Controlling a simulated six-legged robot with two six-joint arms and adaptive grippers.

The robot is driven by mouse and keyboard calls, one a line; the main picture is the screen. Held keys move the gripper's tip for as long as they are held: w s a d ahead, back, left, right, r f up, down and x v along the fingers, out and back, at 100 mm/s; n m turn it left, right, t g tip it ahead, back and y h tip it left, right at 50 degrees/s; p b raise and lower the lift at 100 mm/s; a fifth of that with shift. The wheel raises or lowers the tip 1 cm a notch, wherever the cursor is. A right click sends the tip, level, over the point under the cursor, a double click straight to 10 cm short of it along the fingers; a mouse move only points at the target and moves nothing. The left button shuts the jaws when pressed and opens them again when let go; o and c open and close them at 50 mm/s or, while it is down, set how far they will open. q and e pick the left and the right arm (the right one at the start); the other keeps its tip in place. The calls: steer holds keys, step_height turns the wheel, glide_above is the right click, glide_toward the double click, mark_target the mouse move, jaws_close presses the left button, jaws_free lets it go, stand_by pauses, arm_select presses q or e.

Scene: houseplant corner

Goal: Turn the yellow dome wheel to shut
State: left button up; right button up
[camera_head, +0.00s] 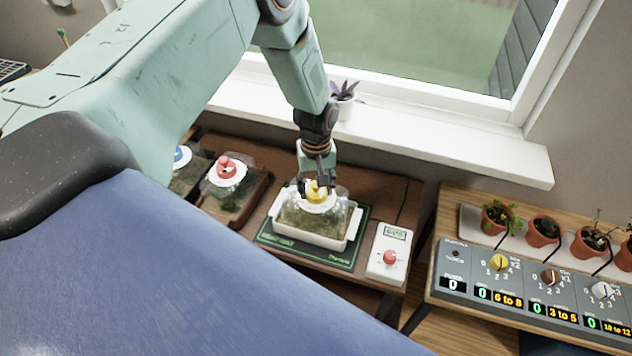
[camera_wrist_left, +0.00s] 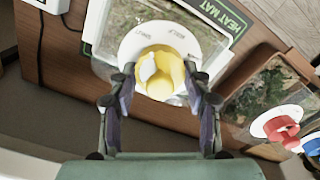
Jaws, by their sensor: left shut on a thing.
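The yellow dome wheel (camera_head: 317,191) sits on a round white plate (camera_head: 320,205) on top of a clear dome over a white tray (camera_head: 302,232). My left gripper (camera_head: 317,182) comes down onto the wheel from above. In the left wrist view the yellow wheel (camera_wrist_left: 160,74) shows a pale pointer, and there is small lettering on the white plate (camera_wrist_left: 190,42). There my left gripper (camera_wrist_left: 161,90) has its two fingers shut on the wheel, one on each side. My right gripper is in neither view.
The tray stands on a green-edged heat mat (camera_head: 285,243). A white box with a red knob (camera_head: 389,258) is at its right. Domes with a red wheel (camera_head: 226,167) and a blue wheel (camera_head: 180,155) are at the left. A dial panel (camera_head: 520,290) and potted plants (camera_head: 543,231) stand farther right.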

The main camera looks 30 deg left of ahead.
arm_select(q)
steer(key=shift+n, duration=0.5)
steer(key=o, duration=1.2)
steer(key=shift+c, duration=0.2)
step_height(320, 180, up, 12)
